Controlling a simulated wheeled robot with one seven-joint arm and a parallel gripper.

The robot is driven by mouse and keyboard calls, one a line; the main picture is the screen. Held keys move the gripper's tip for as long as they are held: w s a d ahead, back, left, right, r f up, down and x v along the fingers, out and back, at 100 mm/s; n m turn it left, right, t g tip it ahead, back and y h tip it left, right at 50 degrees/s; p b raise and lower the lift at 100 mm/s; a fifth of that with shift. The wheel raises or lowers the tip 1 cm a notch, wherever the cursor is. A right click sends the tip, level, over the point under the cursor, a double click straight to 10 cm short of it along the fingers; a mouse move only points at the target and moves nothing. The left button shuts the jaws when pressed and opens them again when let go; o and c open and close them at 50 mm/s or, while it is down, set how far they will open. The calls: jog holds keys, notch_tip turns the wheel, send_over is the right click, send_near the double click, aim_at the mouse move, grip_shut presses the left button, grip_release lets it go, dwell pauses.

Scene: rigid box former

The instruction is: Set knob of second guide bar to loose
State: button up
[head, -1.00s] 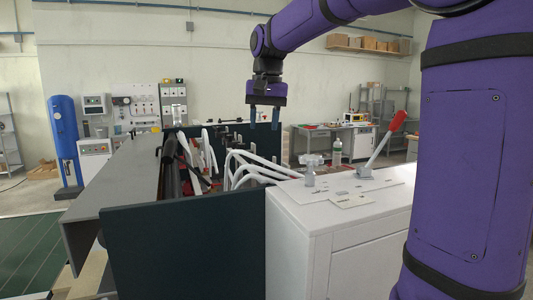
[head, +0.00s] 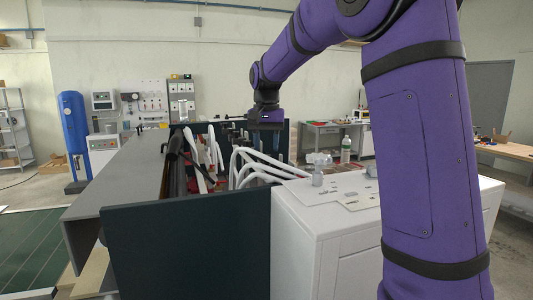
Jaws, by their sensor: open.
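The box former (head: 185,240) stands ahead with dark green panels and an open top. Small dark fittings (head: 232,132) show near its far end, left of my gripper. I cannot tell which of them is the second guide bar or its knob, or how the knob is set. My gripper (head: 267,142) points down, open, over the far part of the machine's opening. Its fingers are dark against the dark back panel, so their distance from the fittings is unclear. I see nothing held between them.
White curved tubes (head: 262,163) rise just below and in front of my gripper. A white cabinet (head: 325,225) adjoins the machine on the right, with a clear fitting (head: 319,165) on top. A grey sloped panel (head: 125,175) bounds the left side. My arm hides part of the right.

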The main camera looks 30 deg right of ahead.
aim_at(266, 160)
jog(key=shift+f, duration=1.35)
jog(key=c, duration=0.6)
jog(key=shift+c, duration=0.2)
jog(key=shift+n, duration=0.4)
jog(key=n, duration=0.3)
jog(key=shift+n, duration=0.4)
jog(key=n, duration=0.4)
jog(key=shift+n, duration=0.3)
jog(key=n, duration=0.5)
jog(key=shift+n, duration=2.4)
